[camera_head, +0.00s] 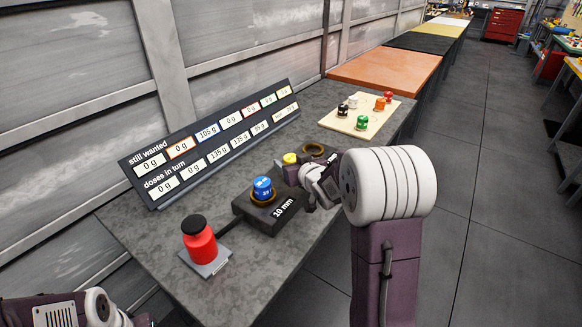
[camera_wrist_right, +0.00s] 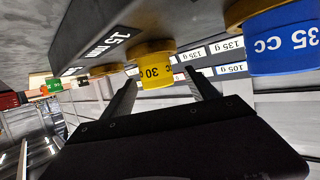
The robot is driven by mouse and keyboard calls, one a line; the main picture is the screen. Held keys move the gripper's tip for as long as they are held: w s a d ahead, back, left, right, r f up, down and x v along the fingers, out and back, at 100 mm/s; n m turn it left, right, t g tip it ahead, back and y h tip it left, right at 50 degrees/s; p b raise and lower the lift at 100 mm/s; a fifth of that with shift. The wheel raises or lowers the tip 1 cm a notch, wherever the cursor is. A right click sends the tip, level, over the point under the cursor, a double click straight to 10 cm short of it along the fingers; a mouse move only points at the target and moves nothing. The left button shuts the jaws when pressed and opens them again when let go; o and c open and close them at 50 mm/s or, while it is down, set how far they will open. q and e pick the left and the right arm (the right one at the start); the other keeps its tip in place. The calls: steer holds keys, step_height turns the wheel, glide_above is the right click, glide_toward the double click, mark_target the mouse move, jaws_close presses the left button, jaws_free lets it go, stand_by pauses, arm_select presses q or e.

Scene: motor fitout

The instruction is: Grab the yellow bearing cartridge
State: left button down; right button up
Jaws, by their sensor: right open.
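The yellow cartridge (camera_head: 289,158), marked 30 cc, shows only its top in the head view, with my right gripper beside it. In the right wrist view, which is upside down, the yellow cartridge (camera_wrist_right: 157,70) sits upright in a brass ring on a dark block marked 15 mm (camera_wrist_right: 100,45). My right gripper (camera_wrist_right: 161,82) is open and empty, its two fingers to either side of the cartridge in the picture. I see no finger touching it. Part of my left arm shows at the bottom left; its gripper is out of the picture.
A blue cartridge (camera_head: 263,188) stands in a 10 mm block (camera_head: 275,215) close by. A red canister (camera_head: 198,240) is nearer. An empty-looking brass ring (camera_head: 314,150) and a cream board (camera_head: 345,122) with small colored pieces lie beyond. A display board (camera_head: 150,172) stands along the back.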

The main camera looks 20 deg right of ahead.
mark_target(288, 157)
steer(key=x, duration=0.5)
steer(key=shift+w+d, duration=0.1)
steer(key=shift+d, duration=0.1)
steer(key=shift+r, duration=0.1)
steer(key=c, duration=0.4)
jaws_close()
